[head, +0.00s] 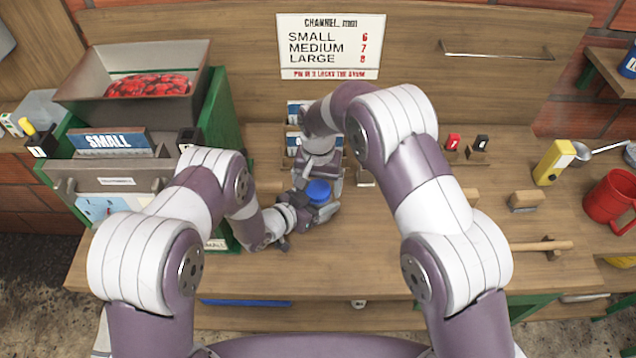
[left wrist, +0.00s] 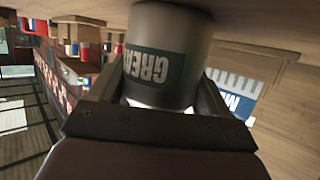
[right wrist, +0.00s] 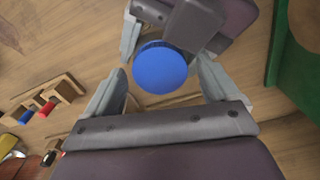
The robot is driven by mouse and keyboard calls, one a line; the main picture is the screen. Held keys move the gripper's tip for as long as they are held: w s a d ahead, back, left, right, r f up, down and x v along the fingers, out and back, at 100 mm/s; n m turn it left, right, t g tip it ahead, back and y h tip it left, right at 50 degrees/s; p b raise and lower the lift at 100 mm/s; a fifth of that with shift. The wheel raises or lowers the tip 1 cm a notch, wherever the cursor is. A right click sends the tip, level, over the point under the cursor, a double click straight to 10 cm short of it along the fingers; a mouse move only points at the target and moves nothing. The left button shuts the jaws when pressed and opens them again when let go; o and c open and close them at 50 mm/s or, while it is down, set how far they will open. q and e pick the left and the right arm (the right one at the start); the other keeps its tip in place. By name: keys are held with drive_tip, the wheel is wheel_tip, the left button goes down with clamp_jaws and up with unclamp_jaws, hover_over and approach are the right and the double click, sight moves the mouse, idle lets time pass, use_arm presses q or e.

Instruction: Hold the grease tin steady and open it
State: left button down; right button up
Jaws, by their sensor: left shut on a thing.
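The grease tin (left wrist: 175,35) is a grey cylinder with a dark green label, seen upside down in the left wrist view. Its blue lid (head: 318,190) is on top, near the middle of the bench in the head view. My left gripper (head: 308,208) is shut on the tin's body from the side. My right gripper (head: 320,178) is above the tin. In the right wrist view its open fingers lie on either side of the blue lid (right wrist: 160,68), with visible gaps. The tin's body is mostly hidden by the grippers in the head view.
A green-framed machine with a grey hopper (head: 185,80) stands left of the bench. Small red and black pieces in wooden holders (head: 466,150), a brush (head: 525,200), a yellow block (head: 553,162) and a red mug (head: 610,200) are to the right. A sign (head: 330,45) hangs behind.

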wheel_tip(320, 180, up, 4)
drive_tip(key=shift+r, duration=0.1)
drive_tip(key=shift+c, duration=0.3)
drive_tip(key=shift+r, duration=0.35)
wheel_tip(320, 180, up, 3)
drive_tip(key=m, duration=0.5)
drive_tip(key=shift+f+m, duration=0.2)
drive_tip(key=shift+m, duration=0.6)
wheel_tip(320, 180, down, 8)
drive_tip(key=shift+r, duration=0.2)
